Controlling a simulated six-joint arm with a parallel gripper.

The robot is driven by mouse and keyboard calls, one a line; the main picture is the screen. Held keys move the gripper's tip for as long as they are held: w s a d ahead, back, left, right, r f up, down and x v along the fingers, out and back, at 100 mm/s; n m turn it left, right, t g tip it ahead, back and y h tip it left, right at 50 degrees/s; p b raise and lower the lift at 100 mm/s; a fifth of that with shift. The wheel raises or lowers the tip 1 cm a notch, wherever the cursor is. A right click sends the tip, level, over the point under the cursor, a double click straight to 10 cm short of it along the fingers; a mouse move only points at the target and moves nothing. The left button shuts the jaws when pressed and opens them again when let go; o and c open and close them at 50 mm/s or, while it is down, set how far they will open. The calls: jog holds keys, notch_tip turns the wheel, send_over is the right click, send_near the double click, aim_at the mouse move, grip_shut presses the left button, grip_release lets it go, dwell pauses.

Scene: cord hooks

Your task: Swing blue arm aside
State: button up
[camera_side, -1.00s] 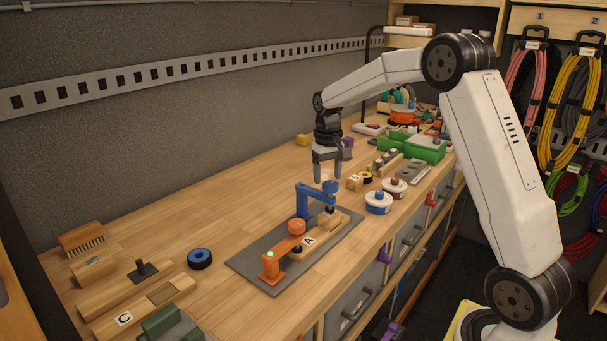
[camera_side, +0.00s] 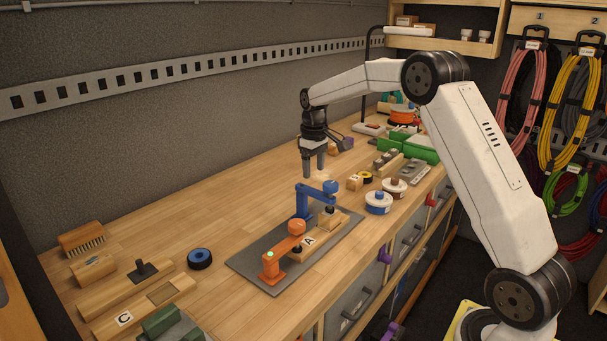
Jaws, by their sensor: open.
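The blue arm (camera_side: 318,193) is a clamp-like swing arm on a blue post, standing on the grey plate (camera_side: 250,262). It reaches right, and its round blue knob (camera_side: 330,187) sits over the right end of a wooden block marked A (camera_side: 309,241). The orange arm (camera_side: 285,246) at the plate's front left reaches over the block's left end; a green light shows on it. My gripper (camera_side: 313,172) points down above and slightly behind the blue arm, apart from it. Its fingers are open with nothing between them.
Blue-lidded and brown-lidded tubs (camera_side: 378,203) stand right of the plate. A blue tape roll (camera_side: 199,258), a brush (camera_side: 83,239) and wooden blocks lie to the left. Green cases (camera_side: 411,146) sit at the back right. The table behind the plate is clear.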

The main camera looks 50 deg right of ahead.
aim_at(313, 190)
jog(key=shift+f, duration=3.15)
grip_shut()
